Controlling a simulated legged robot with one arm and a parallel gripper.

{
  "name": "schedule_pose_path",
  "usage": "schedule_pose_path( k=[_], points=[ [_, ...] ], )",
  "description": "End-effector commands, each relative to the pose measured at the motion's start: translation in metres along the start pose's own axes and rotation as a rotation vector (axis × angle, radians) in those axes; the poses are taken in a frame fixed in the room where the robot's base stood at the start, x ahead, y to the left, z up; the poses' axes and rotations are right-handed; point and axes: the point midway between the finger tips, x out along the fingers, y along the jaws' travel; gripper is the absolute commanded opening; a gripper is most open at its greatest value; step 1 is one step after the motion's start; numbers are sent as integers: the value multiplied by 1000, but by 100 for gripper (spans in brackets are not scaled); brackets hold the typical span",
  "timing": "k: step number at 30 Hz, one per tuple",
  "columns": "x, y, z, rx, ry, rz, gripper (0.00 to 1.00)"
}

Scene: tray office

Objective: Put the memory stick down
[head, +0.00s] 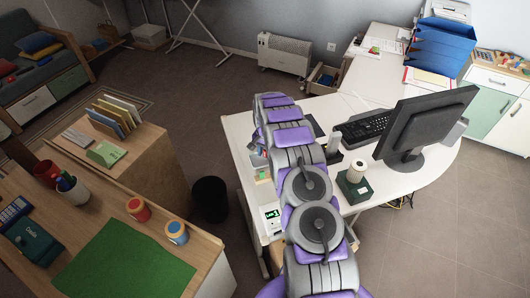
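I cannot make out a memory stick anywhere in the head view. My purple and grey arm rises through the middle of the picture and reaches over the left part of the white desk (408,180). My gripper does not show; the arm's far links hide what is beneath and behind them. I cannot tell from this view whether anything is held.
The white desk carries a monitor (425,125), a keyboard (366,128), a dark green box (354,189) and blue trays (440,48). A wooden desk at left carries a green mat (130,258), two jars and a pen cup (73,190). A black bin (210,198) stands between.

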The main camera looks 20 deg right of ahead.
Motion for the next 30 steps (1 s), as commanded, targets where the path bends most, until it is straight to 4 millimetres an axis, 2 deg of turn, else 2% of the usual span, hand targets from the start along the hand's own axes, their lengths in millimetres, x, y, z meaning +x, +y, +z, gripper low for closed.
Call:
schedule_pose_path(
  k=[3,11,17,20,30],
  points=[
    [0,0,0,0,0,0,45],
    [-1,0,0,0,0,0,45],
    [-11,0,0,0,2,0,45],
    [-28,-1,0,-1,2,-1,45],
    [-100,-1,0,-1,2,-1,45]
  ],
)
